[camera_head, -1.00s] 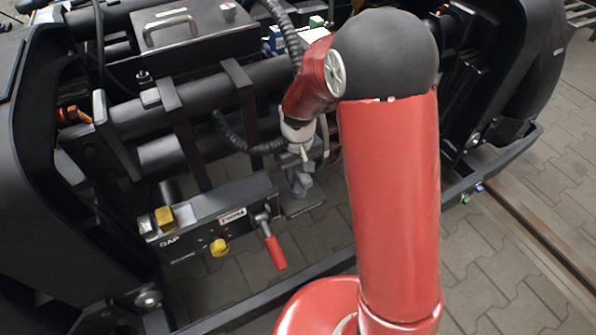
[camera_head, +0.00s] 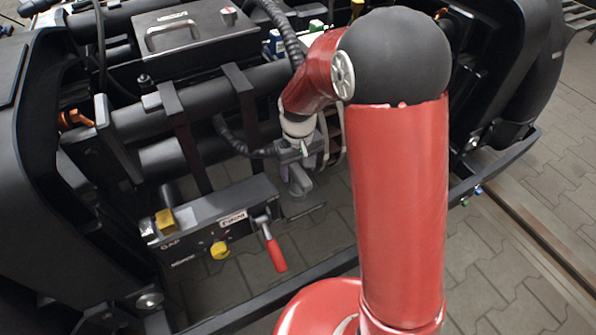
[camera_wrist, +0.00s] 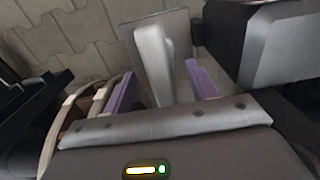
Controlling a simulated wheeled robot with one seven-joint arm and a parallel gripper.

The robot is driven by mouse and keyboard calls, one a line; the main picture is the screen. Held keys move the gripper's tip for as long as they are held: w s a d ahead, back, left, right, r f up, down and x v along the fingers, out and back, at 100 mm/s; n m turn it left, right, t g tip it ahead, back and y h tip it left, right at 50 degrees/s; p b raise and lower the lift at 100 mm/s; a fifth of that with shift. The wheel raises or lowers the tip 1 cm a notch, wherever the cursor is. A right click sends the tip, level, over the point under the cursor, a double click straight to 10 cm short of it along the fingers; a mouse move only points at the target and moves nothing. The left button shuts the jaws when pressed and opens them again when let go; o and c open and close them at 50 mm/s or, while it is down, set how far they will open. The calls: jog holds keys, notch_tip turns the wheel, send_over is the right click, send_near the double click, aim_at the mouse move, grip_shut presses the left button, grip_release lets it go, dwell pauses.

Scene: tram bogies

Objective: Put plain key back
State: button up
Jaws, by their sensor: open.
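My gripper (camera_wrist: 162,90) is open, with one purple finger on each side of a pale grey, rounded, bar-like thing (camera_wrist: 153,55) in the wrist view. It may be the plain key; I cannot tell for sure. Gaps show between it and the fingers. A thin grey plate (camera_wrist: 184,28) lies beyond it. In the head view my gripper (camera_head: 299,182) is small and partly blurred, just right of the black control box (camera_head: 205,215). The plate also shows there (camera_head: 305,211).
The control box carries a yellow block (camera_head: 165,221), a yellow knob (camera_head: 219,250) and a red-handled lever (camera_head: 270,245). Black pipes and a hose (camera_head: 235,142) run close behind my gripper. A lidded case (camera_head: 190,38) sits at the back. Paving lies below.

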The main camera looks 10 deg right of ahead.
notch_tip(320, 180, up, 10)
jog(key=p, duration=0.2)
jog(key=s+d+r+m+t, duration=0.25)
jog(key=s+d+r, duration=0.35)
jog(key=s+r, duration=0.3)
jog(key=s+d+r+m+t, duration=0.1)
jog(key=s+d, duration=0.1)
jog(key=s, duration=0.4)
jog(key=s+d+r+m+t, duration=0.1)
jog(key=s+d+r+t, duration=0.1)
jog(key=s, duration=0.4)
jog(key=shift+s, duration=0.15)
jog(key=shift+r, duration=0.1)
